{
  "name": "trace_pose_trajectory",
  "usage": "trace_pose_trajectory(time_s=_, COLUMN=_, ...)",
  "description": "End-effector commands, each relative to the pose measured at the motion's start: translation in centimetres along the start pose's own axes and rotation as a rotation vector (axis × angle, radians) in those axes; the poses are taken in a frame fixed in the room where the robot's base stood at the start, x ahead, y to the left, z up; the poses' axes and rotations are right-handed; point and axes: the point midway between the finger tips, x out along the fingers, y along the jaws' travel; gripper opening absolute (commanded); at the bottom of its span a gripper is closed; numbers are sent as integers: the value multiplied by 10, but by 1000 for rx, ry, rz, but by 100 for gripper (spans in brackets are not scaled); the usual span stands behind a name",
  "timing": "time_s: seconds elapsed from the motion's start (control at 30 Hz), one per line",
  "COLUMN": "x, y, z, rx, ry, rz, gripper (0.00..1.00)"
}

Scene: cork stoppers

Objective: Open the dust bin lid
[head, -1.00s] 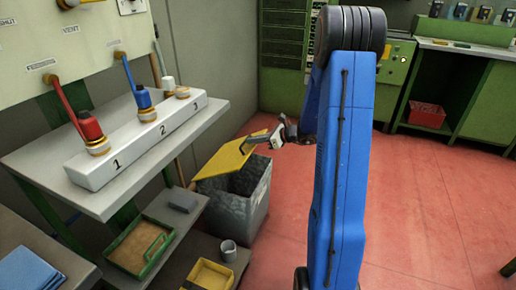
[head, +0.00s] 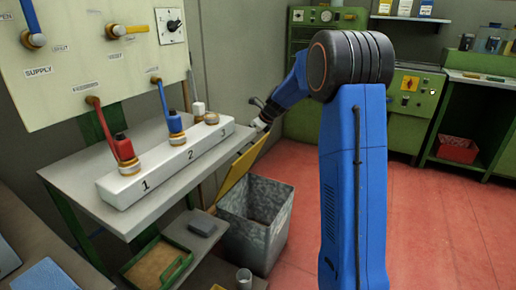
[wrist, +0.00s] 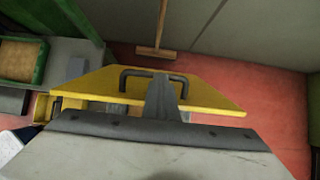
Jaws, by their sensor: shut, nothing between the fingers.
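The dust bin (head: 262,228) is a grey box on the floor right of the bench, with its dark inside showing. Its yellow lid (head: 240,172) stands steeply up at the bin's left side, leaning by the bench end. In the wrist view the lid (wrist: 215,95) lies across the middle, with a dark bar handle (wrist: 124,78) on its face. My gripper (head: 262,123) is by the lid's upper edge. In the wrist view my gripper (wrist: 163,90) is shut and empty and overlaps the handle; whether it touches is unclear.
The grey bench (head: 75,180) with a white numbered block (head: 165,165) stands left of the bin. A green tray (head: 160,262) sits on the lower shelf. A broom (wrist: 157,48) leans near the wall. Red floor right of the bin is clear.

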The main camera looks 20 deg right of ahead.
Motion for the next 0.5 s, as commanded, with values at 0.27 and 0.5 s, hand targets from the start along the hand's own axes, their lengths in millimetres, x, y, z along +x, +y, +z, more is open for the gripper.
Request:
trace_pose_trajectory(time_s=0.27, x=20, y=1, z=49, rx=-6, ry=161, rz=2, gripper=0)
trace_pose_trajectory(time_s=0.5, x=39, y=2, z=85, rx=-5, ry=295, rz=1, gripper=0)
